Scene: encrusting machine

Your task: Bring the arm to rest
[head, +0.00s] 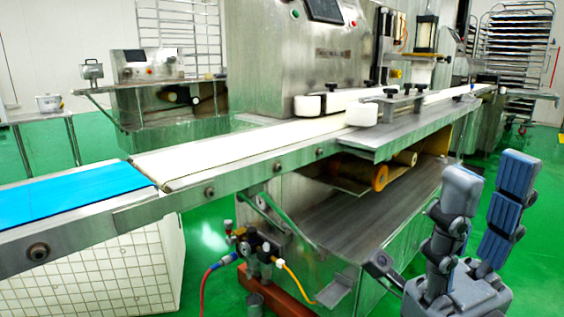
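My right gripper (487,187) is at the lower right of the head view, in front of the machine. Its two blue-grey padded fingers point upward and stand apart, with nothing between them. It is clear of the machine and touches nothing that I can see. My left gripper and arm do not show. The encrusting machine (285,62) is a large steel body in the middle. Its white conveyor belt (235,147) runs from the lower left to the upper right.
A blue belt section (62,195) lies at the left end of the conveyor. Valves and a red hose (211,268) hang below its edge. A white tiled box (115,275) is under the belt. A rack (513,45) stands at the back right. Green floor (535,160) is open at the right.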

